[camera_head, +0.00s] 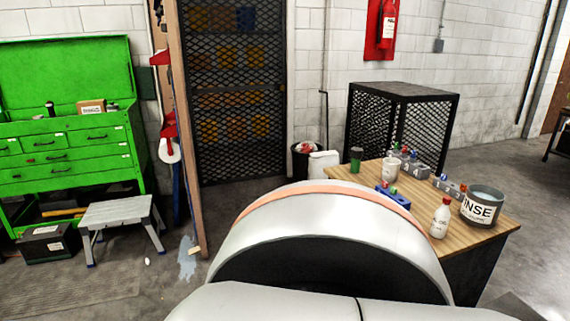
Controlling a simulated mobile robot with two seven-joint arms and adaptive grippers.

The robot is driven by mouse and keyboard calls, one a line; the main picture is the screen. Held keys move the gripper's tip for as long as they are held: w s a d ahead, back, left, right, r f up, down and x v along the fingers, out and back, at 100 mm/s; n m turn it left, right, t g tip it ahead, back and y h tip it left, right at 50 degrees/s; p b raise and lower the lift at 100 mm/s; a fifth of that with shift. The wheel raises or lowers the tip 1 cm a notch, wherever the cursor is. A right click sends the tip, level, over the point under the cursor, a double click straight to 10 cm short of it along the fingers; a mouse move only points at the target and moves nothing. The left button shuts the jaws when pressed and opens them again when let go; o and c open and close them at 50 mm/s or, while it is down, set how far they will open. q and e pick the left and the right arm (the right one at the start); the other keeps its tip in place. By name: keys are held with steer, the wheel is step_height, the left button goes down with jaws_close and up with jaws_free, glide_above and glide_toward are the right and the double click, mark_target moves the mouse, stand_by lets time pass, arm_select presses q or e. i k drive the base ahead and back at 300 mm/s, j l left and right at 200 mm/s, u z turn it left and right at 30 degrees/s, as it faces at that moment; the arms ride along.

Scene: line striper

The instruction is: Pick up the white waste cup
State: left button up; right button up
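A white cup (390,172) stands upright on the wooden table (462,246) at the right, near the table's back edge. It is the only white cup I can make out; any label on it is too small to read. A green cup (356,160) stands just to its left. Neither of my grippers is in view. A large white, orange-banded part of my own body fills the lower middle and hides part of the table.
The table also holds a RINSE pot (481,207), a white bottle (440,218), a blue holder (394,196) and grey blocks (415,167). A black mesh cage (402,125) stands behind. A step stool (120,222) and green tool chest (66,160) are at left.

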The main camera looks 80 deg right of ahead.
mark_target(391, 166)
steer(key=z, duration=3.35)
steer(key=i+j, duration=0.55)
steer(key=i, duration=0.15)
steer(key=i+j, duration=0.15)
steer(key=j, duration=0.15)
steer(key=i+j, duration=0.15)
steer(key=j, duration=0.15)
steer(key=i+j, duration=0.15)
steer(key=j, duration=0.2)
